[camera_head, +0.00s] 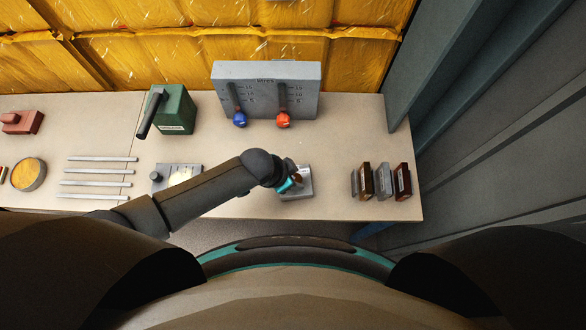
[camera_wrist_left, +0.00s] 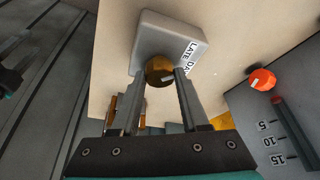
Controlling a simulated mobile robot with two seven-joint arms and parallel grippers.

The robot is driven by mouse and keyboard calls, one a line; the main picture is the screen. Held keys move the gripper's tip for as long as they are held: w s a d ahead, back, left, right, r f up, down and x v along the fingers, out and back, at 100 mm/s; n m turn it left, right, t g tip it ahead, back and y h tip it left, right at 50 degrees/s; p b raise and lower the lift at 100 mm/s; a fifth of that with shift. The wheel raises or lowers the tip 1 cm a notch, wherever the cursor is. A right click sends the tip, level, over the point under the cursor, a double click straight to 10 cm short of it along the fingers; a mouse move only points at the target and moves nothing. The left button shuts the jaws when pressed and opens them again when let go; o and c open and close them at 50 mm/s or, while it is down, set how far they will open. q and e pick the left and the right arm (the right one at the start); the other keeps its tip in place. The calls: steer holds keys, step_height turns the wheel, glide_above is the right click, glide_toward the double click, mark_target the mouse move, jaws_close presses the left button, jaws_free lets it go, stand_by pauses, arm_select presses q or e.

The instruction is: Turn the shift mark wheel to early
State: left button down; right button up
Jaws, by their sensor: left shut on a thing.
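The shift mark wheel (camera_wrist_left: 159,69) is a brown-gold round knob on a small grey block (camera_wrist_left: 170,34). A white label on the block reads "LATE" and "DAY"; the rest of it is hidden. A short pale line shows on the wheel, but I cannot tell which word it points to. In the head view the grey block (camera_head: 303,191) stands near the table's front edge, partly covered by my left arm. My left gripper (camera_wrist_left: 160,74) has its two fingers on either side of the wheel, shut on it; in the head view the gripper (camera_head: 291,184) is over the block. My right gripper is out of view.
Behind stands a grey panel (camera_head: 300,75) with a blue knob (camera_head: 240,119) and a red knob (camera_head: 283,120). Several small upright blocks (camera_head: 384,181) are right of the wheel. Metal strips (camera_head: 97,184) and a round dish (camera_head: 28,174) lie left.

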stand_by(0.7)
arm_select(q)
steer(key=shift+c, duration=2)
jaws_free()
steer(key=shift+s+a+r, duration=0.15)
steer(key=shift+a+r, duration=0.05)
steer(key=shift+r, duration=0.4)
steer(key=p+v, duration=0.2)
steer(key=v, duration=1.2)
steer(key=shift+p, duration=0.4)
